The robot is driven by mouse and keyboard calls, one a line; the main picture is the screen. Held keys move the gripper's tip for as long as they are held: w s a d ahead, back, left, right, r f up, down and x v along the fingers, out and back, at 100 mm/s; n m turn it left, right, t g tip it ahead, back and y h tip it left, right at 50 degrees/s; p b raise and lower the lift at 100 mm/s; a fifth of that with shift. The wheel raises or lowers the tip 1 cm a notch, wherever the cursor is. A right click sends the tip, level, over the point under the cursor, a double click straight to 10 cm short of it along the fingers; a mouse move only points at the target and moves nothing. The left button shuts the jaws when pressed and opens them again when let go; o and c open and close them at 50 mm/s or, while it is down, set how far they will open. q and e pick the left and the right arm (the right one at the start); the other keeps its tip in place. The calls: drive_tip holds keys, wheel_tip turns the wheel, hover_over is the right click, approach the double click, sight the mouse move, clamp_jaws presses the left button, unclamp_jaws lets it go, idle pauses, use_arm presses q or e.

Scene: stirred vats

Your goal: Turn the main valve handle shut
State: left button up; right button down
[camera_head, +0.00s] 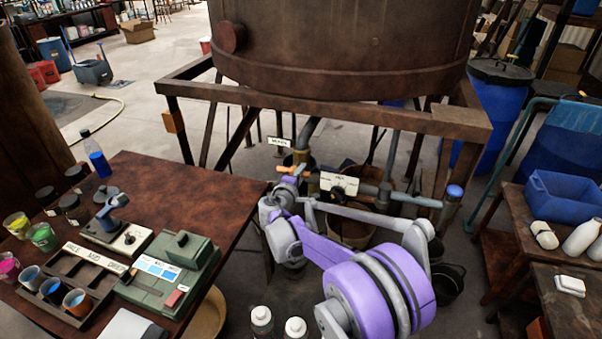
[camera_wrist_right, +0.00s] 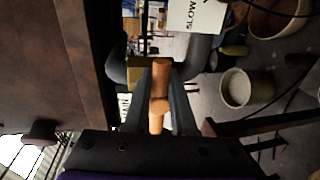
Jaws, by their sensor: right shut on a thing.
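The main valve handle (camera_head: 284,169) is an orange bar on the pipework under the big rusty vat (camera_head: 345,45). A white label (camera_head: 279,141), too small to read surely, is just above it. My right gripper (camera_head: 293,176) reaches the handle from the front and partly hides it. In the right wrist view, the orange handle (camera_wrist_right: 160,75) lies between the two dark fingers of my right gripper (camera_wrist_right: 158,98), which are shut on it. The pipe and valve body behind it are partly hidden. My left gripper is not in view.
A second label plate (camera_head: 339,183) and a grey-blue pipe handle (camera_head: 415,199) are right of the valve. The rusty frame beam (camera_head: 330,112) crosses above. A wooden table (camera_head: 150,185) with cups and a green scale (camera_head: 170,270) stands left. Buckets stand on the floor below.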

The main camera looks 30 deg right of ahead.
drive_tip(key=c, duration=0.8)
unclamp_jaws()
drive_tip(key=shift+o, duration=0.2)
drive_tip(key=shift+a, duration=0.1)
drive_tip(key=v, duration=1)
drive_tip(key=shift+s+a, duration=0.25)
drive_tip(key=shift+s, duration=0.05)
drive_tip(key=shift+r, duration=0.15)
